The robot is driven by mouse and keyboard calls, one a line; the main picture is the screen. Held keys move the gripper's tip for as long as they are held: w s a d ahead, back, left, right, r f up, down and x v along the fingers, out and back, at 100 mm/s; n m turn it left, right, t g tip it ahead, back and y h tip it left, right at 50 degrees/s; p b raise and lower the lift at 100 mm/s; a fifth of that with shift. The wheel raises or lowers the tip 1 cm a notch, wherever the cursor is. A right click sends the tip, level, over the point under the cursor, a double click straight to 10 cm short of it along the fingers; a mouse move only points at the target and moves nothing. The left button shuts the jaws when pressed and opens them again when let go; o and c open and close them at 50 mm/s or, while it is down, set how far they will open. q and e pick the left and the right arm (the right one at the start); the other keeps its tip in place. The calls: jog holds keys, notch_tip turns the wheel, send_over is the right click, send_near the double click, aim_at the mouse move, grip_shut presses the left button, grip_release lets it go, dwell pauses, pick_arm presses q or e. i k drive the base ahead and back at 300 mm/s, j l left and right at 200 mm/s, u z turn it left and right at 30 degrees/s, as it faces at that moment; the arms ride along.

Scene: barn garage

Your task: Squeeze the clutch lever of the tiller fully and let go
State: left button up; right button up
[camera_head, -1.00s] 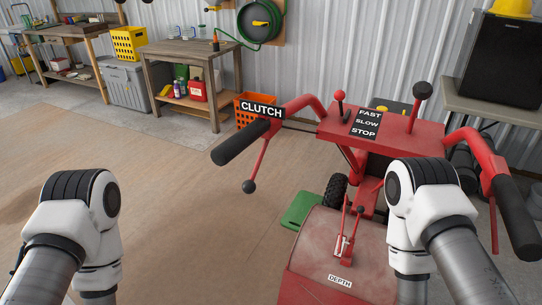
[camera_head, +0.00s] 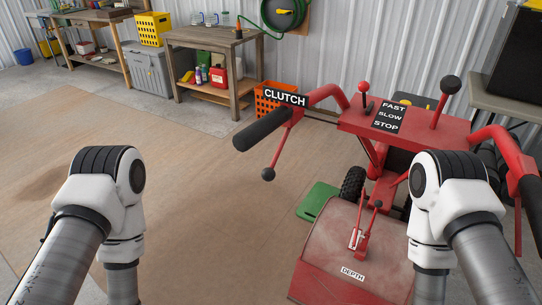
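The red tiller (camera_head: 420,125) stands at the right. Its left handlebar has a black grip (camera_head: 262,130) and a "CLUTCH" label (camera_head: 285,97). The red clutch lever (camera_head: 279,150) hangs down below that grip and ends in a dark ball; it stands apart from the grip. My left arm comes in at the lower left and my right arm at the lower right, in front of the tiller. Both bend downward, and both grippers are out of the picture below. Neither visible arm part touches the clutch lever.
The tiller's console carries a "FAST SLOW STOP" label (camera_head: 390,115) and upright levers. A depth lever (camera_head: 366,225) rises from the red hood. An orange crate (camera_head: 272,98) and a wooden workbench (camera_head: 205,40) stand behind. The floor left of the clutch lever is clear.

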aim_at(269, 174)
jog(key=j+z, duration=0.4)
jog(key=i+j+z, duration=0.1)
jog(key=j+z, duration=0.65)
jog(key=k+j+z, duration=0.1)
jog(key=j+z, duration=0.25)
